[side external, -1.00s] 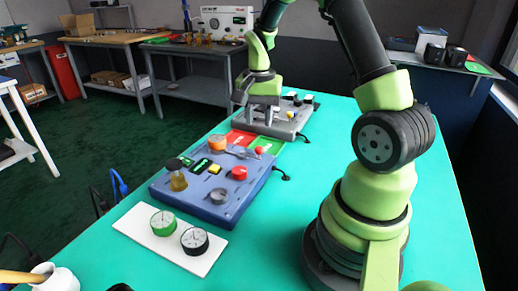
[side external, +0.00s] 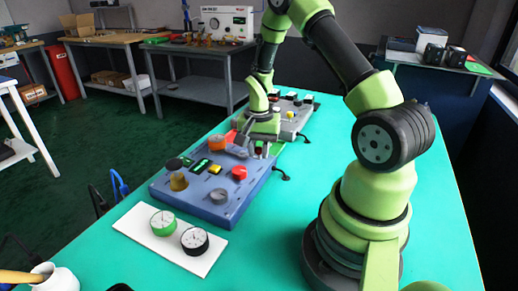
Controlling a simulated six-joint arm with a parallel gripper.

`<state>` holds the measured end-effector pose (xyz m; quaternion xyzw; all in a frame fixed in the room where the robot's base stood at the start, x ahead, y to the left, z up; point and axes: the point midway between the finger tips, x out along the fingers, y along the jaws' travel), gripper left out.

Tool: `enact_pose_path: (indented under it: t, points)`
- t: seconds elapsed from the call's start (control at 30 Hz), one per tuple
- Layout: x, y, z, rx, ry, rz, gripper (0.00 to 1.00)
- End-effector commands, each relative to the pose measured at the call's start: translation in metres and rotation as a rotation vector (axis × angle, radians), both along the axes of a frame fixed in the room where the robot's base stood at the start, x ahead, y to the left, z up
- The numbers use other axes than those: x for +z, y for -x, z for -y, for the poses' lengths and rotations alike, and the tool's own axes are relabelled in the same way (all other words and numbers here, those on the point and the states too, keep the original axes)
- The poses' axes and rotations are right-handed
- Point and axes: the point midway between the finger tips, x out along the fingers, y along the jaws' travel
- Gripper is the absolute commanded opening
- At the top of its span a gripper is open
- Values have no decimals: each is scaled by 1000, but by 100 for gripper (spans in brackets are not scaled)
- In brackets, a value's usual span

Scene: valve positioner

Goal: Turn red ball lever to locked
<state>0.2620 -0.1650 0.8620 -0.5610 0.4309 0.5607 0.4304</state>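My gripper (side external: 259,150) is low over the far right part of the blue panel (side external: 217,208), pointing down at the red ball lever. The lever's ball and most of its arm are hidden behind the gripper, so I cannot tell whether the fingers touch it. The finger gap is too small and dark to read. An orange round part (side external: 217,143) shows left of the gripper. Part of a red plate (side external: 231,136) and a sliver of a green plate show around the gripper at the panel's far edge.
The blue panel also carries a red button (side external: 239,173), a yellow button (side external: 215,170) and a brass knob (side external: 178,181). A grey panel (side external: 291,118) stands behind. A white board (side external: 165,242) with two dials lies in front.

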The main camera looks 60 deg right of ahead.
Motion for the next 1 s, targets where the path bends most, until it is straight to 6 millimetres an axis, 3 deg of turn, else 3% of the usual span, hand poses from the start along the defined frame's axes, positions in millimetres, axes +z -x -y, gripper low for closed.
enact_pose_path:
  t: [0.07,0.47,1.0]
  points:
    - [0,0,0,0,0,0,0]
    - [0,0,3,62,0,0,0]
    - [0,-6,24,505,1,1,0]
